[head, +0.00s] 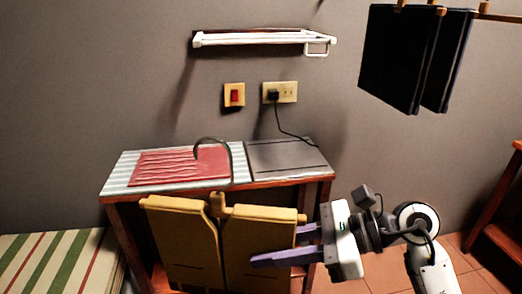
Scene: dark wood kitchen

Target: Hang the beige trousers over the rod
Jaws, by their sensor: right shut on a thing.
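The beige trousers (180,245), mustard-tan in this light, hang as two stiff panels in front of the desk in the head view. A short tan piece sticks up between the panels at their top. My right gripper (277,247) comes in from the right and is shut on the right panel. One purple finger lies across its front; the tip of the other is hidden behind it. A wooden rod (497,17) shows at the top right, partly out of frame. My left gripper is not in view.
Two dark folded garments (400,55) hang at the wooden rod. A white wall rack (265,38) is above the desk (312,188), which carries a red mat (180,168) and a grey panel (285,157). A striped bed (55,265) is at left. Wall between rack and garments is clear.

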